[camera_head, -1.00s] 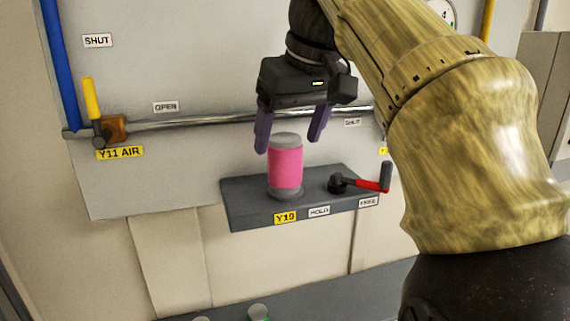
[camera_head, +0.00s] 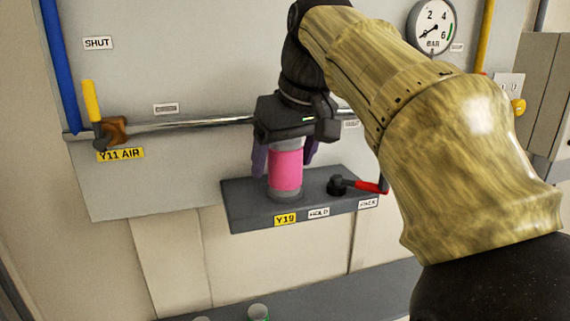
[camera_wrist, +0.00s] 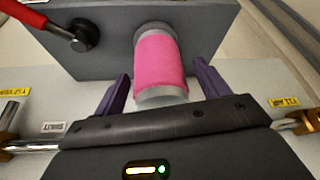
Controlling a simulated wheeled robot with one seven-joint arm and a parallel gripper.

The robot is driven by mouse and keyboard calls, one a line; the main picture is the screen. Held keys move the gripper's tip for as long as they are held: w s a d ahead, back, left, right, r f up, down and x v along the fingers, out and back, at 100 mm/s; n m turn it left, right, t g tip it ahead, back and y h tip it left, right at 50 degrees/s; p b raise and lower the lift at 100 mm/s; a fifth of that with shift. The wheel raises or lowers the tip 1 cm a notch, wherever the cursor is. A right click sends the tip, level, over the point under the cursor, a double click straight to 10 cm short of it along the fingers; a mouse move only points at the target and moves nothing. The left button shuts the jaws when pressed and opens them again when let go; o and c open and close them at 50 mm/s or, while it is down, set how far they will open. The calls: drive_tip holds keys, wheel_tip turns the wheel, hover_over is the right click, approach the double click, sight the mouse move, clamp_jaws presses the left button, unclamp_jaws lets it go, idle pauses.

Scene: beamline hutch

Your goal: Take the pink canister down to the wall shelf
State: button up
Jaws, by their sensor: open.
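The pink canister (camera_head: 285,168) stands upright on the grey wall shelf (camera_head: 245,208) labelled Y19. It has grey ends and a pink band. My gripper (camera_head: 285,160) is open and lowered over the canister, with its purple fingers on either side of it. In the wrist view the pink canister (camera_wrist: 160,62) lies between the two fingers of my gripper (camera_wrist: 162,82), with gaps visible at both sides. The canister's top is hidden behind the gripper body in the head view.
A red-handled lever (camera_head: 362,186) sits on the shelf right of the canister. A metal pipe (camera_head: 190,125) runs behind the gripper, with a yellow-handled valve (camera_head: 92,105) at left.

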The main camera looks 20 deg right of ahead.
drive_tip(key=c, duration=1.2)
drive_tip(key=shift+r, duration=0.2)
wheel_tip(320, 180, up, 10)
drive_tip(key=shift+f+p, duration=0.15)
drive_tip(key=shift+p, duration=1.1)
